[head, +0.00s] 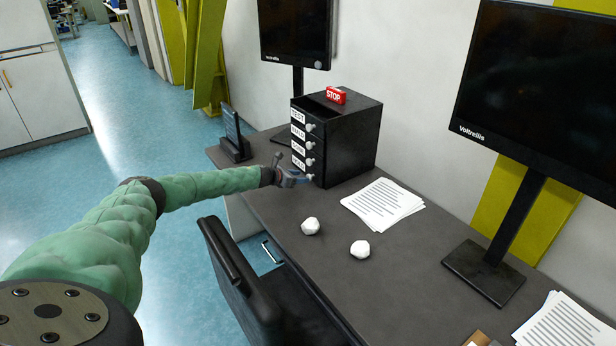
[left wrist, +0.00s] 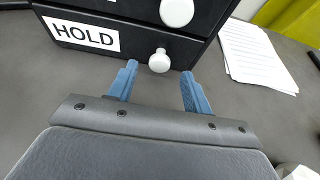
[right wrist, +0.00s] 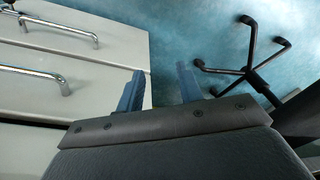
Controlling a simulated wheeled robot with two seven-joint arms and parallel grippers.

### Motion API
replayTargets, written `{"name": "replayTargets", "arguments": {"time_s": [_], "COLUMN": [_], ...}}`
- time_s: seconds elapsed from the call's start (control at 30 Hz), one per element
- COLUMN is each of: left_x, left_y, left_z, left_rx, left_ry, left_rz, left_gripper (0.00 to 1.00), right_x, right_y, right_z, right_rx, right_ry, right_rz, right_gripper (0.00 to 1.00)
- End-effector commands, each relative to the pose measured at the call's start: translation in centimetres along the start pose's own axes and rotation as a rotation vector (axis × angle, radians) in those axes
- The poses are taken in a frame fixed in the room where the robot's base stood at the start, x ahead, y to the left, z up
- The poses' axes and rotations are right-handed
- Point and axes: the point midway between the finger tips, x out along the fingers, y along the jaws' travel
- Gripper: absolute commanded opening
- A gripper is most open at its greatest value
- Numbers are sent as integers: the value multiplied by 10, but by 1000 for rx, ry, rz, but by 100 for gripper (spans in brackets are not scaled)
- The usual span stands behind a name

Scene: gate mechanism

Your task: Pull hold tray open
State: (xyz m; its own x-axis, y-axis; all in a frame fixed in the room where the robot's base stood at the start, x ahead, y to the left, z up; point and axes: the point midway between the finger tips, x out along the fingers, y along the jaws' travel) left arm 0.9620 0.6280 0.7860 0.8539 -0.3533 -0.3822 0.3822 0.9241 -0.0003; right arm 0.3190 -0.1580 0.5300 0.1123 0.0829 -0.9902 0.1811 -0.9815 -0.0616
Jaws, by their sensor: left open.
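The hold tray is the bottom drawer of a black drawer box (head: 350,140) on the desk. Its white HOLD label (left wrist: 83,32) and round white knob (left wrist: 159,60) show in the left wrist view. The tray front looks flush with the box. My left gripper (left wrist: 160,70) is open and empty, with its blue fingertips on either side of the knob, just in front of it; contact cannot be told. In the head view the left gripper (head: 306,179) is at the box's lower front. My right gripper (right wrist: 160,80) is open and empty, away from the box.
A red STOP block (head: 336,95) sits on top of the box. Two white lumps (head: 310,226) and a paper stack (head: 383,204) lie on the desk (head: 300,270). A black chair (head: 240,285) stands at the front edge. Cabinet handles (right wrist: 50,80) are near my right gripper.

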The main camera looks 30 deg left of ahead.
Motion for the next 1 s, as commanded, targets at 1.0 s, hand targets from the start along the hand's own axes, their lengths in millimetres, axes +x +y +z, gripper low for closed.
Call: {"name": "replayTargets", "arguments": {"time_s": [1.0], "left_x": [45], "left_y": [0], "left_z": [0], "left_rx": [0], "left_ry": [1], "left_rz": [0], "left_gripper": [22], "right_x": [31], "right_y": [6], "right_z": [6], "right_rx": [-2], "right_ry": [1], "right_rz": [7], "right_gripper": [36]}}
